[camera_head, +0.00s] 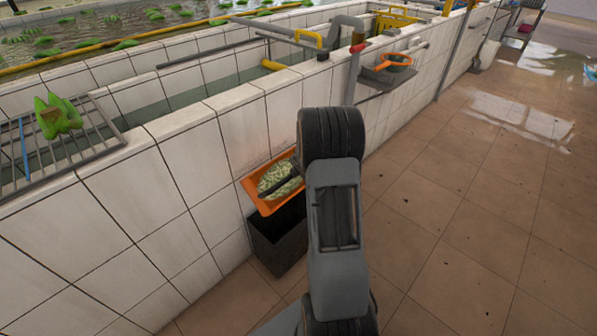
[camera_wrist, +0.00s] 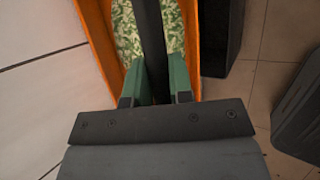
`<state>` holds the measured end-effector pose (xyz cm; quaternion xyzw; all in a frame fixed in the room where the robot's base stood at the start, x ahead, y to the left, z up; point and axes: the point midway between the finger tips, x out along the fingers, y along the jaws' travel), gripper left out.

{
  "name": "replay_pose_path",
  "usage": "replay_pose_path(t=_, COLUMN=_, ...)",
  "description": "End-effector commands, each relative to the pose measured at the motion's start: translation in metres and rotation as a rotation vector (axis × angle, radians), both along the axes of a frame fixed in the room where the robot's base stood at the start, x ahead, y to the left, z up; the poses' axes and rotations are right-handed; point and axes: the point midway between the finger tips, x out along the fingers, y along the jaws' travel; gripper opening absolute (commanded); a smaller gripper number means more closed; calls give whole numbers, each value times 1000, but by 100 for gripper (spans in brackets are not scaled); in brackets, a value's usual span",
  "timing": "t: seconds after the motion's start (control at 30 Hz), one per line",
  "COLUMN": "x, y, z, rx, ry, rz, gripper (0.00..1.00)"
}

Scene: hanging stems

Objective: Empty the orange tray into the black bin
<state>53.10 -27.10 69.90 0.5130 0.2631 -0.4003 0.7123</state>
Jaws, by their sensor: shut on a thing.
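The orange tray (camera_head: 261,203) is beside the white tiled wall, over the black bin (camera_head: 277,247), and hides part of the bin's opening. Pale green and white bits (camera_head: 273,176) still lie in the tray. In the wrist view the tray's orange sides (camera_wrist: 193,45) flank the bits. My gripper (camera_wrist: 156,88) has its green fingers closed on a dark bar that runs along the middle of the tray. The bin stands on the floor against the wall, and a dark side of it shows in the wrist view (camera_wrist: 222,38). My arm hides the area right of the tray.
The tiled wall (camera_head: 175,160) runs along the left and holds a water trough. A grey rack (camera_head: 50,150) with a green thing sits on its top. Farther along, a grey shelf (camera_head: 383,75) holds an orange-rimmed item. The floor at right is open.

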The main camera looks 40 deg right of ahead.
Motion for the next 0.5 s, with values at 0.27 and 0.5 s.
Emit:
replay_pose_path(t=0.27, x=-20, y=-5, z=-18, rx=22, ry=-137, rz=-3, gripper=0)
replay_pose_path(t=0.5, x=-35, y=-8, z=-32, rx=41, ry=-238, rz=-4, gripper=0)
